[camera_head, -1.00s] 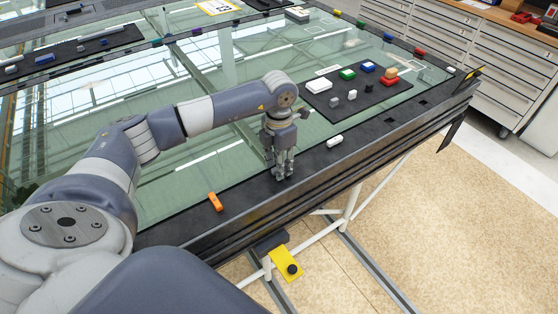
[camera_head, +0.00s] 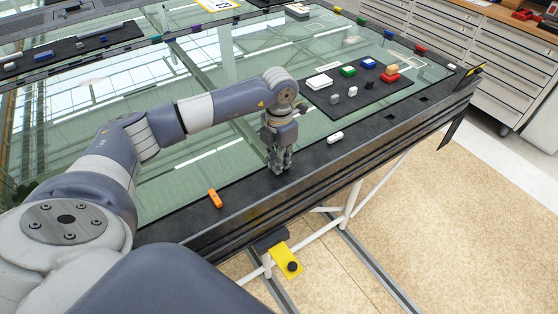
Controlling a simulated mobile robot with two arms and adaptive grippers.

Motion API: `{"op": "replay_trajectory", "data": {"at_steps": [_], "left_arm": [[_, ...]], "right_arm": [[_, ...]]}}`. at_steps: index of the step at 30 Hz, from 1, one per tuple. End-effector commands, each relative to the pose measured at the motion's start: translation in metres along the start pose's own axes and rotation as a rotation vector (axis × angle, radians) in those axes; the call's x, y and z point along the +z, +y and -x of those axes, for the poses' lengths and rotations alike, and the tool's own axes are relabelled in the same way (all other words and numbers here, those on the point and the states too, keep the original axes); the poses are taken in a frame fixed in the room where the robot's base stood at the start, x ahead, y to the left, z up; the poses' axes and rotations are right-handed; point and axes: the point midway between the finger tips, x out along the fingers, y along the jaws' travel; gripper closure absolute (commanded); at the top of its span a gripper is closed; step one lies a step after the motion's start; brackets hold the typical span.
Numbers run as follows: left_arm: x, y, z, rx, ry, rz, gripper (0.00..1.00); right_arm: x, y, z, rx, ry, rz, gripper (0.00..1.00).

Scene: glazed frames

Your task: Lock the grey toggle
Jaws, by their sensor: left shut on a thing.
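My left gripper (camera_head: 279,169) points down at the black near rail of the glazed frame (camera_head: 310,164), between an orange toggle and a white toggle. Its fingers are closed together low over the rail, shut on the grey toggle, which the fingers hide almost wholly. I cannot tell which way the grey toggle is turned. My right gripper is not in view.
The orange toggle (camera_head: 215,198) lies left of the gripper and the white toggle (camera_head: 335,137) right of it. A black mat (camera_head: 385,99) with several coloured blocks lies on the glass. A yellow bracket (camera_head: 285,259) hangs below the rail. Drawer cabinets (camera_head: 460,55) stand behind.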

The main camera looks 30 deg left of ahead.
Motion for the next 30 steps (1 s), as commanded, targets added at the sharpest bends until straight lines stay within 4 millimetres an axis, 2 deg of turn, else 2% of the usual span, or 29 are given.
{"op": "replay_trajectory", "data": {"at_steps": [12, 30], "left_arm": [[0.001, -0.002, -0.001, 0.001, -0.001, 0.358, 1.00], [0.003, -0.004, 0.000, -0.001, -0.002, 0.927, 1.00]], "right_arm": [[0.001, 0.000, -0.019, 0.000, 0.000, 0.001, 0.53], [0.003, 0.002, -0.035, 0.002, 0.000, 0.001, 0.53]]}}
